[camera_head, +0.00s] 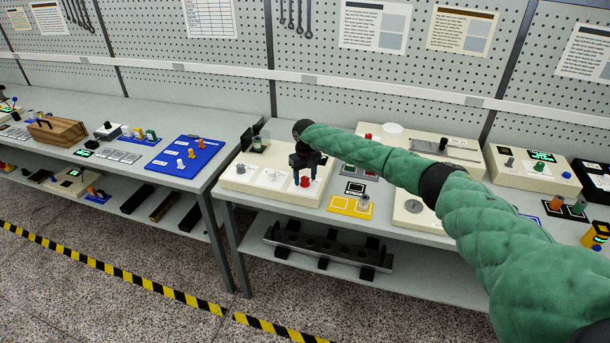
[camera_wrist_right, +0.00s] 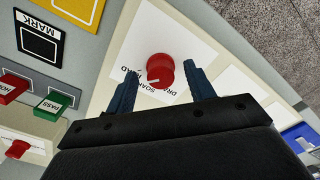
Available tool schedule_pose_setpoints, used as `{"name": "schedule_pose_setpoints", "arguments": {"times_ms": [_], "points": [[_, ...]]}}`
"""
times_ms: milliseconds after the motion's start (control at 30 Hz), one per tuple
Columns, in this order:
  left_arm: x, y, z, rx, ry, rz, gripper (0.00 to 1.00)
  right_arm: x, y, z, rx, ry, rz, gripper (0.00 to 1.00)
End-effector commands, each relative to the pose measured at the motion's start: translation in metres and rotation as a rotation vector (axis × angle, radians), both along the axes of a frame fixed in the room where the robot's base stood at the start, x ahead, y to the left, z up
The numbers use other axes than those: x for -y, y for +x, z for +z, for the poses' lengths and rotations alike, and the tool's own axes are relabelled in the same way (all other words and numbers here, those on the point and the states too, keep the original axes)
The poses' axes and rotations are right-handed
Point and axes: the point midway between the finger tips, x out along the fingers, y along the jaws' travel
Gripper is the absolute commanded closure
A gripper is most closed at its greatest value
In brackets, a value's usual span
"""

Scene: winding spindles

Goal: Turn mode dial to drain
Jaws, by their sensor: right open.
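The mode dial is a red knob (camera_wrist_right: 160,69) on a white label of a cream panel, with a white pointer mark aimed toward the lower left of the wrist view. Printed words beside it are partly covered; one begins "DRA". In the head view the red dial (camera_head: 306,182) is at the right end of the cream panel (camera_head: 240,184). My right gripper (camera_head: 304,172) is over it, fingers pointing down. In the wrist view the right gripper (camera_wrist_right: 160,78) is open, with a finger on each side of the dial and visible gaps. My left gripper is out of view.
A yellow plate (camera_head: 349,207) lies to the right. A green button (camera_wrist_right: 54,105) and a red button (camera_wrist_right: 12,86) are nearby. A blue board (camera_head: 170,165) lies on the left table.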

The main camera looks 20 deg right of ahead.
Motion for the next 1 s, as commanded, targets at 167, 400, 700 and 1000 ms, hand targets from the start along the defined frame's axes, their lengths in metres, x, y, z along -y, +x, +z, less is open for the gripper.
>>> {"name": "schedule_pose_setpoints", "arguments": {"times_ms": [167, 400, 700, 1000], "points": [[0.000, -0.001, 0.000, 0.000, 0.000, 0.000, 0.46, 0.000, 0.000, -0.002, 0.000, 0.000, 0.000, 0.46], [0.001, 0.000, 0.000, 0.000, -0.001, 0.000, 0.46, 0.000, 0.000, -0.001, 0.000, 0.000, 0.001, 0.72], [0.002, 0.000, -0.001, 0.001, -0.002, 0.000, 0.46, 0.000, 0.000, -0.002, 0.000, 0.000, 0.009, 0.91], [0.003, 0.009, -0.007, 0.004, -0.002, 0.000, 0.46, -0.001, 0.000, -0.003, 0.001, 0.000, 0.125, 0.91]]}}
